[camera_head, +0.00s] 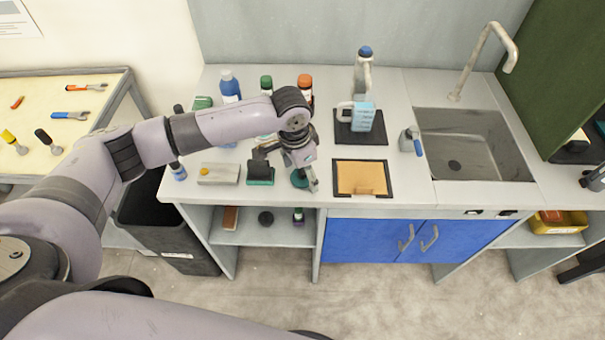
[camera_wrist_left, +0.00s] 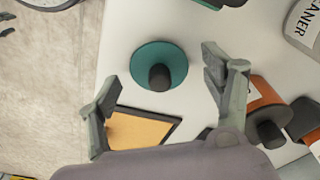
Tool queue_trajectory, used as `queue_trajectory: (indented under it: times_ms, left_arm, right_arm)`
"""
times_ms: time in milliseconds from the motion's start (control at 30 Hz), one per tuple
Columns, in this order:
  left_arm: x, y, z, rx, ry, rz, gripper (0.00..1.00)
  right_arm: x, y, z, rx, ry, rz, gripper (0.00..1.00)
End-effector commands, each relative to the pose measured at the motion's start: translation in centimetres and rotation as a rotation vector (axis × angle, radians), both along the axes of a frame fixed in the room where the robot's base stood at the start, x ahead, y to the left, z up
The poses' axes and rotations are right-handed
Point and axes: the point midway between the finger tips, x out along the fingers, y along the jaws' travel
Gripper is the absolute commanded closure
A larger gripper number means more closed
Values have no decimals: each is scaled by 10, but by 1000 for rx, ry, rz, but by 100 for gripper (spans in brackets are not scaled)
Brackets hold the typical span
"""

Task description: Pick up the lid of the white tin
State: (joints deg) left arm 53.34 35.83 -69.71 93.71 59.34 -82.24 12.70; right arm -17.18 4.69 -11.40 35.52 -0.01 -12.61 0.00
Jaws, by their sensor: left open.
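A round teal lid-like disc with a dark knob (camera_wrist_left: 158,67) lies on the pale worktop in the left wrist view. It shows partly hidden behind my gripper in the head view (camera_head: 299,180). I cannot make out a white tin under it. My left gripper (camera_wrist_left: 160,76) is open and empty, with one finger to each side of the disc in the picture. In the head view my left gripper (camera_head: 309,178) points down near the counter's front edge. My right gripper is not in view.
An orange-topped tray (camera_head: 361,178) lies right of the gripper. A teal-based item (camera_head: 260,174) and a pale block (camera_head: 218,174) stand left. Bottles, including a blue one (camera_head: 229,86), stand behind. A dark mat (camera_head: 361,135) holds a coffee maker; a sink (camera_head: 470,145) is further right.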

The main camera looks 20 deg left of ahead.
Motion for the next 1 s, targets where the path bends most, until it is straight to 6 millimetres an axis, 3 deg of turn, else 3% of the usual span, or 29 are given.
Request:
queue_trajectory:
  times_ms: [167,767,1000]
  left_arm:
    - [0,0,0,-1,-1,0,26]
    - [0,0,0,0,0,0,66]
    - [0,0,1,-1,-1,0,67]
  right_arm:
    - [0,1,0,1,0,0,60]
    - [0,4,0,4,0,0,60]
    - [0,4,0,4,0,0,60]
